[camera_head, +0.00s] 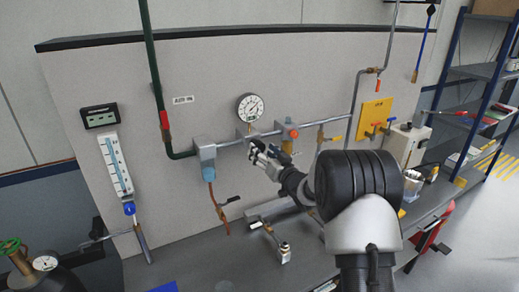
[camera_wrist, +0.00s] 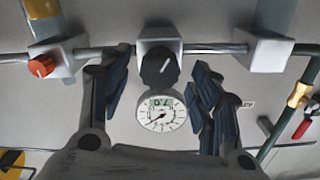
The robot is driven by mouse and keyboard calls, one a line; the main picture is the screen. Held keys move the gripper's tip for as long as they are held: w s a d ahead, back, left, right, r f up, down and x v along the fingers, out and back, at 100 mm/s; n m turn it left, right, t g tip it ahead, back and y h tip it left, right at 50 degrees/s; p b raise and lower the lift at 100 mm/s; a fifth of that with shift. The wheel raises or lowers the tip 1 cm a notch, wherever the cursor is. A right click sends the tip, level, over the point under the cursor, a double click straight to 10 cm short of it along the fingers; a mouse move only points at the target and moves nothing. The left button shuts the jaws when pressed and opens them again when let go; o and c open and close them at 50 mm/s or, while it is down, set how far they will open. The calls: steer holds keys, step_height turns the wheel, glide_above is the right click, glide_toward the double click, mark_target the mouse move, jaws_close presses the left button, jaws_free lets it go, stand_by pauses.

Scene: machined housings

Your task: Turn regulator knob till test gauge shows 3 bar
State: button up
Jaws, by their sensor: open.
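The test gauge (camera_head: 250,107) is a round white dial above the pipe on the panel. It also shows in the wrist view (camera_wrist: 161,111), below the knob. Its needle is visible, but I cannot read its value. The regulator knob (camera_wrist: 160,67) is black and sits on a pale block on the pipe. In the head view my gripper hides it. My gripper (camera_head: 258,151) is open in front of the panel. In the wrist view its dark fingers (camera_wrist: 162,76) stand on either side of the knob, with visible gaps and nothing held.
An orange-red knob (camera_wrist: 42,65) sits on a neighbouring block beside the regulator. A pale block (camera_head: 204,149) stands on the pipe at the other side. A yellow plate (camera_head: 374,118) is at the right.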

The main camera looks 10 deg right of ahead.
steer(key=shift+x, duration=1.4)
steer(key=c, duration=1)
